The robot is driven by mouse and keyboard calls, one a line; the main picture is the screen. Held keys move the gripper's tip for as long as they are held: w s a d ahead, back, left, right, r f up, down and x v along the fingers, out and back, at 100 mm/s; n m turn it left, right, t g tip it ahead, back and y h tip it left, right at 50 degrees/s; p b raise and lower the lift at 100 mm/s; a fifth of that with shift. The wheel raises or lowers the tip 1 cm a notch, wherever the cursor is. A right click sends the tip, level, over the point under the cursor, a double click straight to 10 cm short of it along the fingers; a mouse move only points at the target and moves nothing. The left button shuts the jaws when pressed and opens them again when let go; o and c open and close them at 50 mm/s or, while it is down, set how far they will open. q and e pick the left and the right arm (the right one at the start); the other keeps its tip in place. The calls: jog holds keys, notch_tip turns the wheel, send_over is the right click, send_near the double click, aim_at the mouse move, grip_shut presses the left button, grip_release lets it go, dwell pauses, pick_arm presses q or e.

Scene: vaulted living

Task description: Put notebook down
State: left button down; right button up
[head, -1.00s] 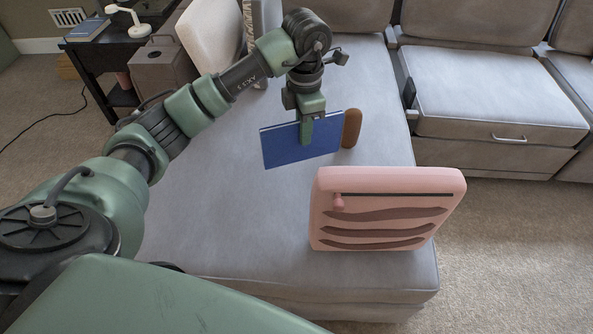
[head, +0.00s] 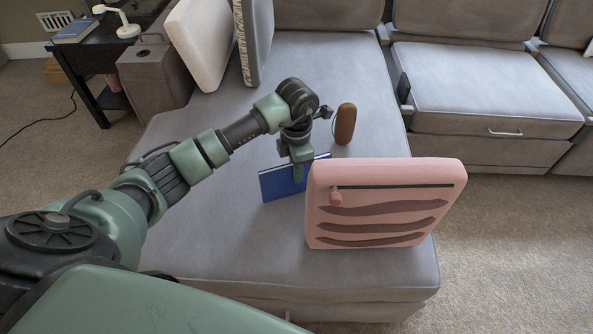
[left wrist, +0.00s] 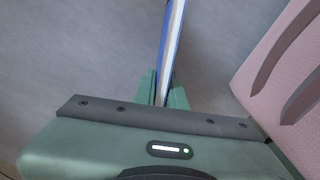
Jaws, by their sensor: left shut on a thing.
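A blue notebook (head: 279,183) is held on edge over the grey sofa seat (head: 215,235), with its right part hidden behind the pink cushion. My left gripper (head: 298,176) points down and is shut on the notebook's upper edge. In the left wrist view the notebook (left wrist: 172,45) shows edge-on, its white pages between blue covers, between the fingers of my left gripper (left wrist: 164,92). I cannot tell whether its lower edge touches the seat. My right gripper is in neither view.
The pink cushion (head: 385,175) stands close to the right of the notebook. A brown rounded object (head: 345,124) is on the seat behind it. White and grey cushions (head: 207,40) stand at the back. A dark side table (head: 85,55) is at the far left. The seat's left and front are clear.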

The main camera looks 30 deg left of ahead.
pick_arm(q)
jog(key=c, duration=1.5)
grip_release()
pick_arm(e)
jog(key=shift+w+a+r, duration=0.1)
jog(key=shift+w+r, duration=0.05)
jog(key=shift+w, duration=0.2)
pick_arm(q)
jog(key=shift+r, duration=0.1)
